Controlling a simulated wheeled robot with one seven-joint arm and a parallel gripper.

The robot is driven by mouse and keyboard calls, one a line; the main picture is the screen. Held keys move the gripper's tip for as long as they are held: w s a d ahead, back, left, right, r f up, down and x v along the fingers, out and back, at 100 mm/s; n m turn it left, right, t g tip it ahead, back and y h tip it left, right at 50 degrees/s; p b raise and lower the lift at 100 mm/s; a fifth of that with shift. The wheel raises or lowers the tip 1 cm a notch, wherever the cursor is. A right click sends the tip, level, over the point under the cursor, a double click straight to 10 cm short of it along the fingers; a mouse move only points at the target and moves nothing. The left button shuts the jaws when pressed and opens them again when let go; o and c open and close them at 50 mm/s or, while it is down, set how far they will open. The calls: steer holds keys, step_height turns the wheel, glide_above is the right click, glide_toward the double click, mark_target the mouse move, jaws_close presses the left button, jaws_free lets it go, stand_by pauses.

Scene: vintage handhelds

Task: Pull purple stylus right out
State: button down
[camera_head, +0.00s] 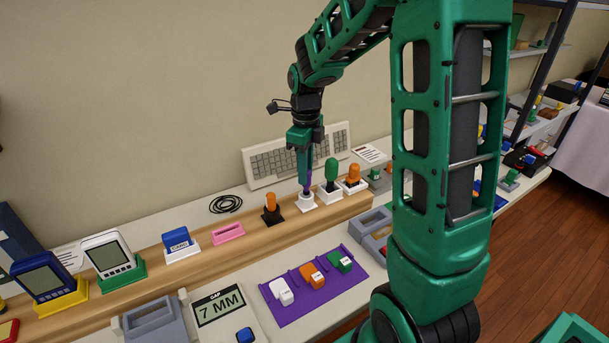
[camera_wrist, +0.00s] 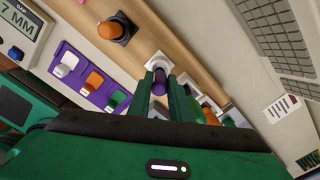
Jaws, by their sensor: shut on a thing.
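The purple stylus (camera_head: 308,180) stands upright, its lower end at a small white holder (camera_head: 306,203) on the wooden shelf. My gripper (camera_head: 306,170) points straight down and is shut on the stylus from above. In the wrist view the purple stylus (camera_wrist: 160,79) shows between my two green fingers, with the white holder (camera_wrist: 158,61) just beyond it. The fingers hide much of the stylus. I cannot tell how deep its lower end sits in the holder.
An orange piece in a dark holder (camera_head: 271,209) stands left of the stylus. A green piece (camera_head: 331,174) and an orange piece (camera_head: 353,174) in white holders stand close on the right. A keyboard (camera_head: 290,158) leans behind. A purple tray (camera_head: 300,304) lies in front.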

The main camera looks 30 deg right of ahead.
steer(key=shift+r, duration=2.3)
